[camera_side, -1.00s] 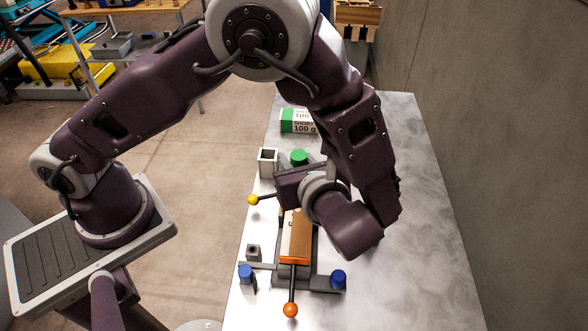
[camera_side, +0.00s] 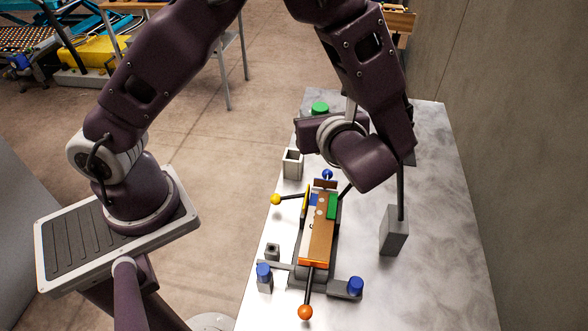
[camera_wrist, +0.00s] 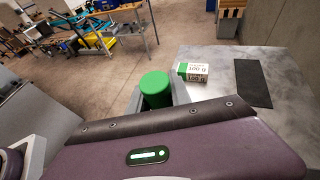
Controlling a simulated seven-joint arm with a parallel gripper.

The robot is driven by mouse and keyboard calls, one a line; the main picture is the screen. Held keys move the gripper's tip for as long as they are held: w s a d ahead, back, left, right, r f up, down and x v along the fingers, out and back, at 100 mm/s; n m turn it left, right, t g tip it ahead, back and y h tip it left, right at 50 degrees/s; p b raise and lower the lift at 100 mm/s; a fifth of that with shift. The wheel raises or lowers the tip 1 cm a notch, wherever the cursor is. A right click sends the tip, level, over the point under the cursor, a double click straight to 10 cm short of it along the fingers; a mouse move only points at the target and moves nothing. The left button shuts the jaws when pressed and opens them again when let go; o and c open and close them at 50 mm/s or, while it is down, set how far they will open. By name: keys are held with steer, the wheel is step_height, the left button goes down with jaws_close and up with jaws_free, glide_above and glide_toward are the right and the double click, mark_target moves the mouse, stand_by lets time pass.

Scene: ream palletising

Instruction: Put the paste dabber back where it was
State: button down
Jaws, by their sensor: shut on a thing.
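My gripper (camera_side: 322,125) is partly hidden by my wrist in the side view. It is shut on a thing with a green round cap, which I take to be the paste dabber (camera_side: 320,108). The dabber's green cap also shows in the wrist view (camera_wrist: 155,90), just beyond my gripper's housing; its lower part is hidden. It is held over the far part of the table. An open-topped grey square holder (camera_side: 292,165) stands on the table's left side, nearer the camera than the dabber. A small grey socket (camera_side: 272,251) stands nearer the front.
The fixture (camera_side: 342,290) holds a brown-topped block (camera_side: 321,240) and has levers with yellow (camera_side: 276,199) and orange (camera_side: 305,312) knobs. A grey block (camera_side: 394,232) with a dark rod stands right. A green-and-white pack (camera_wrist: 192,72) and dark mat (camera_wrist: 253,83) lie at the far end.

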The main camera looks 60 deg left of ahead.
steer(key=w+a+f, duration=0.1)
steer(key=w+a, duration=0.1)
steer(key=a, duration=1)
steer(key=f, duration=1.4)
steer(key=shift+d+f, duration=0.25)
steer(key=shift+f, duration=0.15)
steer(key=shift+f, duration=0.1)
steer(key=c, duration=1.2)
jaws_free()
